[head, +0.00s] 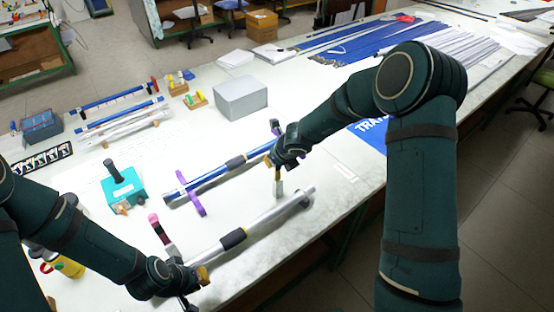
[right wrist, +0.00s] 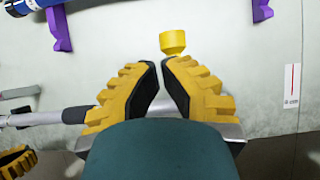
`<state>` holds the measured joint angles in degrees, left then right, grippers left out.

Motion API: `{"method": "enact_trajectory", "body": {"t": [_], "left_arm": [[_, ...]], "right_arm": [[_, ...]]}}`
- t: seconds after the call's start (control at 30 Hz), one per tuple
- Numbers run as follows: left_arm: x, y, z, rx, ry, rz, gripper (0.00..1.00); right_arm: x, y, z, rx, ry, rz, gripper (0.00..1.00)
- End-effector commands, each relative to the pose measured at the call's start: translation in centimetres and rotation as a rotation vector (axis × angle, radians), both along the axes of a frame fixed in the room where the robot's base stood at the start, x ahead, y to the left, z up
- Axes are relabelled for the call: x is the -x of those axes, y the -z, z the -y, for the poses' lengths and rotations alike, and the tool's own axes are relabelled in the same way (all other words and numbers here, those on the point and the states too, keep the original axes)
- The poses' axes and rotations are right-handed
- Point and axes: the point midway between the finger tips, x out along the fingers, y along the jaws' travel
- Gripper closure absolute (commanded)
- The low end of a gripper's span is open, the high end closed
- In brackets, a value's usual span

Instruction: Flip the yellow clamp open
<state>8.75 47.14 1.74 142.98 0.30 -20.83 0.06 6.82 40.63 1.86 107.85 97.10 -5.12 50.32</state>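The yellow clamp (right wrist: 173,42) shows as a yellow knob just beyond my right fingertips in the right wrist view, with more yellow partly hidden behind the fingers. In the head view its upright yellow part (head: 278,176) stands over the far half of a grey rod (head: 275,213) with a black sleeve. My right gripper (head: 270,160) is close above it. In the right wrist view its ridged yellow fingers (right wrist: 159,64) are a little apart, with nothing clearly gripped. My left gripper (head: 203,275) is near the rod's near end; whether it holds anything is unclear.
A blue rod (head: 212,178) lies on purple supports (head: 196,196) behind the grey rod. A teal block (head: 122,187) with a black handle and a pink-topped upright tool (head: 156,222) stand to the left. A grey box (head: 240,97) stands farther back. White table surface is clear between these.

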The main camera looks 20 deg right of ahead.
Motion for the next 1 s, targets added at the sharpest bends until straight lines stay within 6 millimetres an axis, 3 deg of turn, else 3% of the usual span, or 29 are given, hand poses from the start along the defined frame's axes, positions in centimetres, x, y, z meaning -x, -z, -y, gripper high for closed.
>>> {"method": "enact_trajectory", "body": {"t": [1.0], "left_arm": [[0.01,-0.92,-0.05,0.002,0.0,0.001,1.0]], "right_arm": [[-0.41,-0.37,0.01,0.0,0.004,0.0,1.0]]}}
